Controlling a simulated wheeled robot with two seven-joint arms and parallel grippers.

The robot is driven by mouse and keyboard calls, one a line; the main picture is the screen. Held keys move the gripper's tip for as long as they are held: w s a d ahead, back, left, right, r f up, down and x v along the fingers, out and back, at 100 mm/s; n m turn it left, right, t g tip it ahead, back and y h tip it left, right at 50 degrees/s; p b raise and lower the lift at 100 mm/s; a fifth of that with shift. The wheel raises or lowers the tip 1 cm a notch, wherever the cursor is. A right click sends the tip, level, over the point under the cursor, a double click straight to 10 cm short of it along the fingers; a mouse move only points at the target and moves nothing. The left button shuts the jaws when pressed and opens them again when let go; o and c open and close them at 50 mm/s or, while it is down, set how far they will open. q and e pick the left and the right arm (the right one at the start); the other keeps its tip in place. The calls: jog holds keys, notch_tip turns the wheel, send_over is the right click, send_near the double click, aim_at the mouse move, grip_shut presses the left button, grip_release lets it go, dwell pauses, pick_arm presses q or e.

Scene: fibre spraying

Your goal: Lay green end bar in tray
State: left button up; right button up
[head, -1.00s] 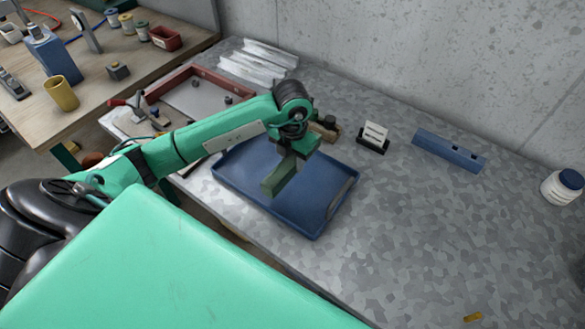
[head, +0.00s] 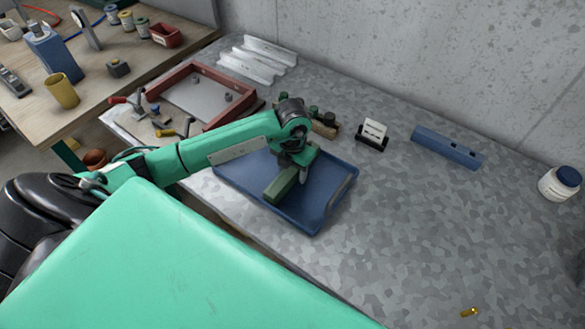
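The green end bar (head: 280,186) is a short dark green block, in the head view over the left-middle part of the blue tray (head: 316,222). My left gripper (head: 298,176) reaches down over the tray and is shut on the bar at its far end; the fingers are partly hidden by my wrist. The bar is low, close to the tray floor; I cannot tell whether it touches. The tray lies flat on the grey worktop, its left part hidden by my arm. My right gripper is not in view.
A red frame (head: 177,77) lies behind my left arm. A wooden block with dark knobs (head: 325,127), a black card holder (head: 371,142), a blue slotted bar (head: 447,147) and a white jar (head: 559,184) stand along the back. The worktop right of the tray is mostly clear.

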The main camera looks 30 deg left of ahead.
aim_at(292, 168)
pick_arm(q)
jog(key=shift+r, duration=0.2)
jog(key=shift+r, duration=0.2)
notch_tip(292, 168, up, 12)
jog(key=b, duration=0.3)
jog(key=shift+f, duration=0.2)
dwell(0.3)
